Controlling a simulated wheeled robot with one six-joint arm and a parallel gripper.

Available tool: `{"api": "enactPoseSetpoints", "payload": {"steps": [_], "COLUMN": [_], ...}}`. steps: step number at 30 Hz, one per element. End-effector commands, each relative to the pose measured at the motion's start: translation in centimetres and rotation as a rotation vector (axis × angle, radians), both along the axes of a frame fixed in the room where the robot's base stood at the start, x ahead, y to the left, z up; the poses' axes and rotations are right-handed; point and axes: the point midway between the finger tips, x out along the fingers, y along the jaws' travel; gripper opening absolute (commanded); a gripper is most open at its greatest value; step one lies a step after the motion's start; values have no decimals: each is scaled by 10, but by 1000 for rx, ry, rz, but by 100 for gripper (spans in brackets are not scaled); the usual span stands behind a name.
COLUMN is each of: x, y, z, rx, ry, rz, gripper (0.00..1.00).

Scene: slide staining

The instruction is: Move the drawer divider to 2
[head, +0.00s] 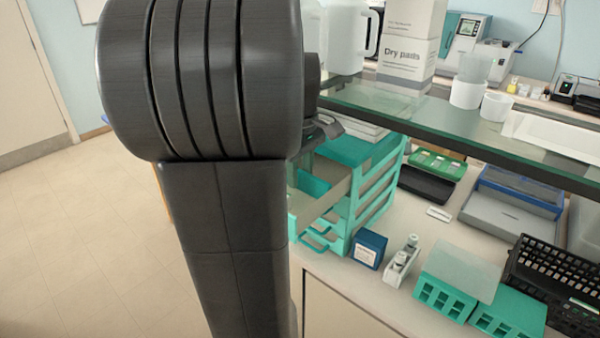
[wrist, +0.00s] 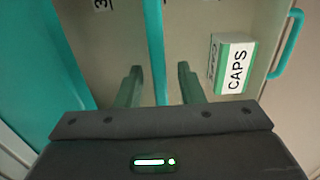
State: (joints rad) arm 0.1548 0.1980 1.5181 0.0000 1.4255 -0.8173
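The drawer divider (wrist: 154,40) is a thin teal strip crossing the open drawer (wrist: 200,20) in the wrist view. My gripper (wrist: 159,68) is open, with one finger on each side of the divider. Gaps show between both fingers and the divider. A mark "3" (wrist: 101,4) shows on the drawer floor left of the divider; no mark 2 can be seen. In the head view the drawer (head: 322,207) is pulled out of the teal cabinet (head: 372,185). My arm hides much of the drawer there.
A box labelled CAPS (wrist: 232,65) is in the drawer, right of the divider, near the teal handle (wrist: 288,42). A glass shelf (head: 450,125) overhangs the bench. A blue box (head: 369,249) and a white bottle holder (head: 402,262) stand beside the cabinet.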

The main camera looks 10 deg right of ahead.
Motion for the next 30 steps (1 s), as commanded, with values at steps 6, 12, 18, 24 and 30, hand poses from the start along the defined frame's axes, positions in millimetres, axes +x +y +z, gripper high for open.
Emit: {"api": "enactPoseSetpoints", "payload": {"steps": [6, 12, 18, 24, 30], "x": [0, 0, 0, 1, 10], "y": [0, 0, 0, -2, -13], "z": [-6, -6, -6, -5, -4], "rx": [0, 0, 0, 0, -1], "ry": [0, 0, 0, 0, 1], "rz": [0, 0, 0, -1, -1], "gripper": [35, 27, 0, 0, 0]}}
